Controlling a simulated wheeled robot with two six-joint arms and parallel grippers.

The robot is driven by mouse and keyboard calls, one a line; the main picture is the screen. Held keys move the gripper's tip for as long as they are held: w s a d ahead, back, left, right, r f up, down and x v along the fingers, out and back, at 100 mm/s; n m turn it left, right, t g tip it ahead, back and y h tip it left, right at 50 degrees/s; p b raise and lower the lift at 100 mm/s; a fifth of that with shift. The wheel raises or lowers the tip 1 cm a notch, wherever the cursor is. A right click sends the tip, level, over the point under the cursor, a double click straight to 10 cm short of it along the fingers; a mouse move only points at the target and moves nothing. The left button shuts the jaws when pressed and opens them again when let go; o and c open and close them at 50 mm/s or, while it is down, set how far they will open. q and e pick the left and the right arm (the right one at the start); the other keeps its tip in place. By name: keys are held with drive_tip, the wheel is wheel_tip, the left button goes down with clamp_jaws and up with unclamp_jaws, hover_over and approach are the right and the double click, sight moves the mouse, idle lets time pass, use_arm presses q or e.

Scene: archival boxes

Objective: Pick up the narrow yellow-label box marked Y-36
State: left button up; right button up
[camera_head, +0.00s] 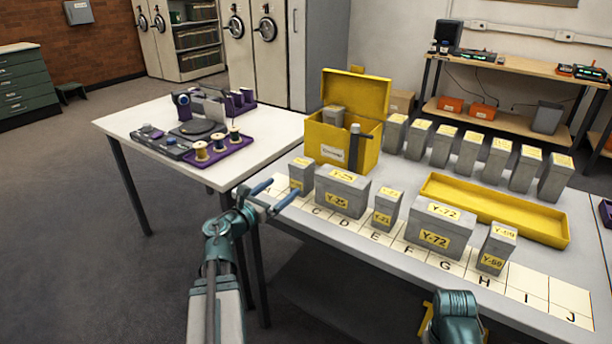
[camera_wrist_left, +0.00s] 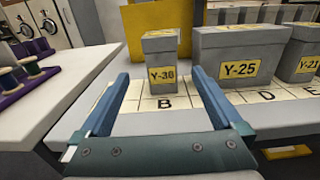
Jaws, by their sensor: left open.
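The narrow grey box with a yellow label (camera_head: 301,172) stands upright at the left end of the front row. In the left wrist view this box (camera_wrist_left: 160,62) stands on the cell marked B, and its label seems to read Y-36. My left gripper (camera_head: 279,190) is open and empty in front of the box, at the table's left front edge. In the left wrist view its two blue fingers (camera_wrist_left: 160,78) point toward the box, with a gap between them and the box in line with that gap.
An open yellow box (camera_head: 336,148) stands behind, and a yellow tray (camera_head: 497,218) lies to the right. The lettered strip is bare near I and J.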

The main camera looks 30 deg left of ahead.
sight(296, 177)
use_arm(q)
drive_tip(key=w, duration=0.7)
drive_tip(key=shift+w+d, duration=0.25)
drive_tip(key=shift+w, duration=0.1)
drive_tip(key=shift+w+d, duration=0.1)
drive_tip(key=shift+w, duration=0.3)
drive_tip(key=w, duration=0.5)
drive_tip(key=shift+w+d+f, duration=0.15)
drive_tip(key=shift+d+f, duration=0.05)
drive_tip(key=shift+d, duration=0.1)
clamp_jaws()
